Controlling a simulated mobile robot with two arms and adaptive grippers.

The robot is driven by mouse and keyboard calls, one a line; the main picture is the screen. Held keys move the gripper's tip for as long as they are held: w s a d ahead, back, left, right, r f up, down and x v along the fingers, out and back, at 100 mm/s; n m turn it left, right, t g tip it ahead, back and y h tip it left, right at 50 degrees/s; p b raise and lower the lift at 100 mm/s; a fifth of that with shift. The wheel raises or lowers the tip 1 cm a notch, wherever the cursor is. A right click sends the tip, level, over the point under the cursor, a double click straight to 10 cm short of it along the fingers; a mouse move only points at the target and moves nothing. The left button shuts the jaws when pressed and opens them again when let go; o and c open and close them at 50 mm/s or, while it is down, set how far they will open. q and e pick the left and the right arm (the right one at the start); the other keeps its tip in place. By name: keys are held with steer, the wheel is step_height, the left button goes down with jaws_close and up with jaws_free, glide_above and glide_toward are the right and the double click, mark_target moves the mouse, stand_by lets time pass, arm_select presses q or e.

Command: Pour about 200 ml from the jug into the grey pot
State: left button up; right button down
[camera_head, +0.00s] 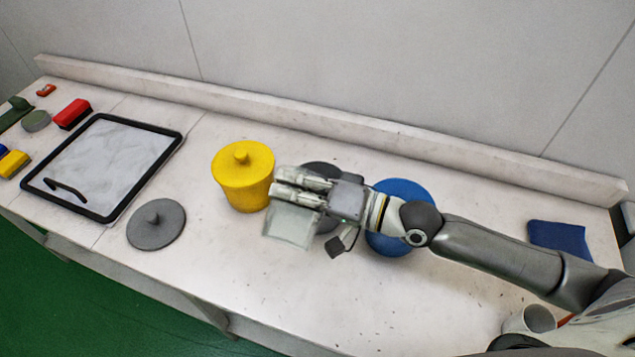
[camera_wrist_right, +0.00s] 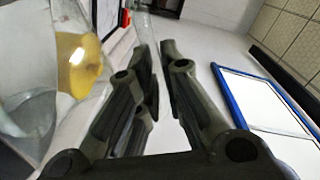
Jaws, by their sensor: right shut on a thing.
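My right gripper (camera_head: 285,185) is shut on the jug (camera_head: 290,226), a clear, pale vessel that hangs at the fingers' near side. The jug looks tilted; I cannot tell its liquid level or whether anything runs out. In the right wrist view the fingers (camera_wrist_right: 158,85) show in the middle, with clear jug wall (camera_wrist_right: 25,120) at the left. The grey pot (camera_head: 318,170) is dark, stands behind my right gripper and is mostly hidden by it; its opening cannot be seen. A grey lid (camera_head: 156,226) with a knob lies on the bench. My left gripper is not in view.
A lidded yellow pot (camera_head: 243,182) stands just left of the gripper, a blue pot (camera_head: 388,243) under my right wrist. A black-framed tray (camera_head: 178,137) lies left. A blue cloth-like piece (camera_head: 560,238) and a pale cup (camera_head: 540,319) are at right. The front middle bench is clear.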

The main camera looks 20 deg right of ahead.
mark_target(281, 207)
steer(key=shift+w+d+r, duration=0.1)
steer(key=shift+r, duration=0.1)
stand_by(0.3)
steer(key=s+a+n+p, duration=0.1)
steer(key=s+a+f+n+p, duration=0.1)
steer(key=s+n, duration=0.1)
steer(key=shift+a, duration=0.1)
steer(key=f, duration=0.1)
steer(key=s+a+f+n+b, duration=0.1)
steer(key=s+n, duration=0.1)
steer(key=shift+s+a+f, duration=0.15)
steer(key=shift+a+f, duration=0.1)
steer(key=shift+f, duration=0.15)
steer(key=shift+s+r+n, duration=0.1)
steer(key=shift+n, duration=0.3)
steer(key=shift+s+a+f+n+b, duration=0.3)
steer(key=shift+s+a+f+n, duration=0.1)
steer(key=shift+f, duration=0.2)
steer(key=shift+s+a+f+n+b, duration=0.25)
steer(key=shift+s+f+n, duration=0.15)
steer(key=shift+f, duration=0.2)
steer(key=shift+w, duration=0.1)
steer(key=shift+f, duration=0.1)
